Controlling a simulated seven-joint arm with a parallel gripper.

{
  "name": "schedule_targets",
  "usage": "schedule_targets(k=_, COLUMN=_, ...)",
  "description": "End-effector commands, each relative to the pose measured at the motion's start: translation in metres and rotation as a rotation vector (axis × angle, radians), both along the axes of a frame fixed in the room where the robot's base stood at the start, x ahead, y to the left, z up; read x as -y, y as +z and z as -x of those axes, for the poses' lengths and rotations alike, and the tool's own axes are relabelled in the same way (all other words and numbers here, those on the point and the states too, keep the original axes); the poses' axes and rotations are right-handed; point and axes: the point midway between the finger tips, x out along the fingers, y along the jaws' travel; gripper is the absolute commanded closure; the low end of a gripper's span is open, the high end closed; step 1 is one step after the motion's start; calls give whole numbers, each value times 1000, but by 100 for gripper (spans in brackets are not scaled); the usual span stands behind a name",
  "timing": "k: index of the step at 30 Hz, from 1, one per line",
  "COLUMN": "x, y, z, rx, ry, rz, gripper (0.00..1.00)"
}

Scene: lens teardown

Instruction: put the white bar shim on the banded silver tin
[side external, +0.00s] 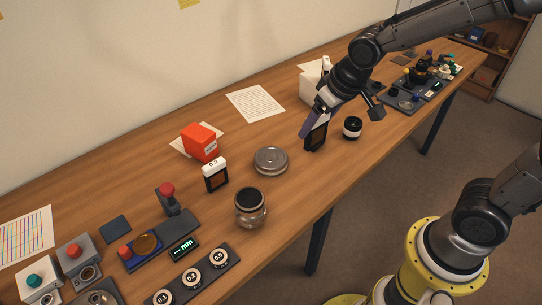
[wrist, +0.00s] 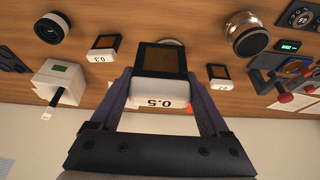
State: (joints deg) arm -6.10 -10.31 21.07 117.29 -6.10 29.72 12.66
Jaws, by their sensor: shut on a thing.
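My gripper (wrist: 160,95) is shut on a white bar shim (wrist: 160,93), a dark frame with an amber-brown window and a white bar marked 0.5, upside down in the wrist view. In the side external view my gripper (side external: 312,122) is right of the silver tin. A dark frame shows below its fingers; I cannot tell whether it is the held shim or another. The banded silver tin (side external: 271,160) is low and round, lying on the table with a bare top. In the wrist view the held shim hides most of it.
Another shim (side external: 215,174) stands left of the tin. A shim marked 0.3 (wrist: 103,46) shows in the wrist view. A dark-topped jar (side external: 250,208), red box (side external: 201,142), black lens part (side external: 352,128) and white box (side external: 312,90) stand around. Table between tin and gripper looks clear.

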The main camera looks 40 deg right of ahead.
Motion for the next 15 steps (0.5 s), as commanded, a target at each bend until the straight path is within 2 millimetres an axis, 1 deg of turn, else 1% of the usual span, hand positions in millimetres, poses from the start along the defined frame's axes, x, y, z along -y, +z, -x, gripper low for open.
schedule_targets(k=1, x=-2, y=4, z=6, rx=3, ry=10, rz=0, gripper=76)
schedule_targets(k=3, x=-5, y=8, z=12, rx=2, ry=20, rz=1, gripper=76)
schedule_targets(k=5, x=-7, y=13, z=13, rx=3, ry=27, rz=0, gripper=76)
schedule_targets(k=7, x=-9, y=14, z=9, rx=0, ry=31, rz=0, gripper=76)
schedule_targets(k=11, x=-12, y=4, z=-12, rx=-5, ry=34, rz=1, gripper=76)
schedule_targets(k=15, x=-15, y=-9, z=-43, rx=-4, ry=33, rz=1, gripper=76)
